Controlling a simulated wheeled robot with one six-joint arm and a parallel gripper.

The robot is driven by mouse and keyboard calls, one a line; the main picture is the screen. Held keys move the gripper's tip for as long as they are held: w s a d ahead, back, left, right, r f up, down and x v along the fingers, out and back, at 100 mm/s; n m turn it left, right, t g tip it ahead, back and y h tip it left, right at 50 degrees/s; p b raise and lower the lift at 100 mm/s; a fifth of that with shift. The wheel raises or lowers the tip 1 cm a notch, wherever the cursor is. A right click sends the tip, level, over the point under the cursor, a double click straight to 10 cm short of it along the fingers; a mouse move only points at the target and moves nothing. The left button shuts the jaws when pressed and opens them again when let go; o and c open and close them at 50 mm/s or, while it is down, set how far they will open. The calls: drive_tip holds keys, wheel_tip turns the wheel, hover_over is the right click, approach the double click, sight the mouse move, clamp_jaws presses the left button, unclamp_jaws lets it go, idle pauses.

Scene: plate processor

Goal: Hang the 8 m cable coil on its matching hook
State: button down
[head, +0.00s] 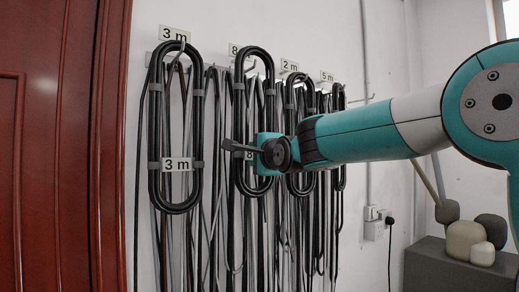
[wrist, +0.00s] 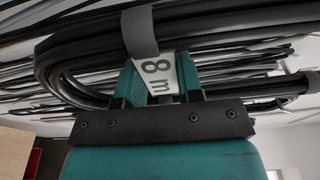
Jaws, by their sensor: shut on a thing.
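The 8 m cable coil (head: 240,110) is a long black loop, upright against the wall below the sign starting with 8 (head: 233,50). A hook tip (head: 251,67) shows inside its top bend; I cannot tell whether the coil rests on it. My gripper (head: 262,148) is at the coil's lower half, beside its tag, which it partly hides. In the wrist view, my gripper (wrist: 160,85) is shut on the coil (wrist: 85,55), with its teal fingers either side of the white 8 m tag (wrist: 158,76) and a grey strap above it.
A 3 m coil (head: 155,120) hangs at the left under the 3 m sign (head: 174,34). More coils hang close on the right, under the 2 m (head: 289,66) and 5 m (head: 327,76) signs. Loose cables hang behind. A red door (head: 60,150) bounds the left.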

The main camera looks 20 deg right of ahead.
drive_tip(key=shift+w+a+f+b, duration=0.3)
drive_tip(key=shift+w+f, duration=0.2)
drive_tip(key=shift+w, duration=0.2)
drive_tip(key=shift+w+a+f+b, duration=0.15)
drive_tip(key=shift+w+f+b, duration=0.1)
drive_tip(key=shift+w+f, duration=0.35)
drive_tip(key=shift+r, duration=0.1)
drive_tip(key=c, duration=0.7)
unclamp_jaws()
